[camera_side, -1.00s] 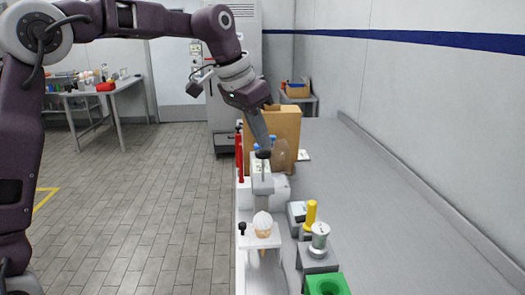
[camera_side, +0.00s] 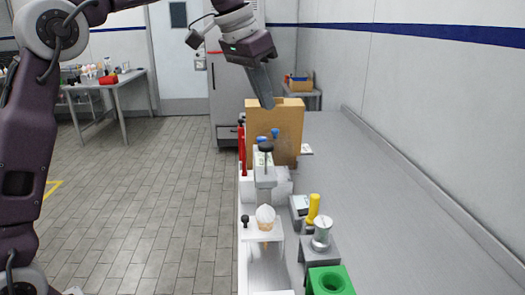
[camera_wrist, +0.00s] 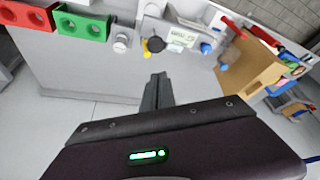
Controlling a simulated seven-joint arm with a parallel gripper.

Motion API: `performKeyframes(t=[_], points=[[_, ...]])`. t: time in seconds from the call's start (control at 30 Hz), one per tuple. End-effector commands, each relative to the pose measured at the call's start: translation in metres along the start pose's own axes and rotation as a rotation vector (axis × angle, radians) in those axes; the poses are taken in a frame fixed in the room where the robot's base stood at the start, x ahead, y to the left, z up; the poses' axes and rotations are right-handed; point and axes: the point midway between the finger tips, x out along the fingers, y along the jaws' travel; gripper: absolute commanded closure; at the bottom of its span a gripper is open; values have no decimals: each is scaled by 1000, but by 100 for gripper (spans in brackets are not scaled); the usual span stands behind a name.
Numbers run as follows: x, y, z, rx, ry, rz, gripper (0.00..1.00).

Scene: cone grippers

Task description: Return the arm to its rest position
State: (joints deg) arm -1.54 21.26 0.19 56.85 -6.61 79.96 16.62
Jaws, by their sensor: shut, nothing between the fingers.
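My gripper (camera_side: 263,88) is shut and empty. In the side view it hangs in the air in front of the upper part of a brown cardboard box (camera_side: 287,118), pointing down. In the wrist view my gripper's closed fingers (camera_wrist: 156,92) point at the bench (camera_wrist: 95,65), with nothing between them. A white-topped cone (camera_side: 265,217) stands upright in a white holder on the bench, well below and apart from my gripper.
A green holder (camera_side: 328,281), a grey block with a metal cup (camera_side: 322,232), a yellow-handled tool (camera_side: 313,208) and a dispenser with a black knob (camera_side: 265,147) line the bench's left side. A red upright part (camera_side: 241,150) stands beside the box. The bench's right side (camera_side: 400,220) is clear.

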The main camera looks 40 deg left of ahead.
Motion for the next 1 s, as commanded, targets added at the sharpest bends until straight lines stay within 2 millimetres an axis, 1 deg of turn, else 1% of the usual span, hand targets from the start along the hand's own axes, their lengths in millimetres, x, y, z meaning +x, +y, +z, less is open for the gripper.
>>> performKeyframes(t=[0.1,0.17,0.23,0.27,0.3,0.37,0.4,0.47,0.5,0.6,0.7,0.8,0.87,1.0], points=[[0,0,0,-1,1,0,100],[-6,2,6,-6,4,-4,100],[-19,8,25,-26,10,-13,100],[-27,12,39,-39,15,-19,100],[-37,18,62,-60,21,-29,100],[-48,28,105,-94,34,-47,100],[-52,34,135,-116,43,-57,100],[-52,44,181,-147,55,-73,100],[-48,50,211,-165,63,-82,100],[-32,61,275,-203,81,-99,100],[-15,68,317,-225,92,-109,100],[-6,71,337,-235,96,-113,100],[-4,71,340,-238,95,-114,100],[-4,71,340,-238,93,-114,100]])
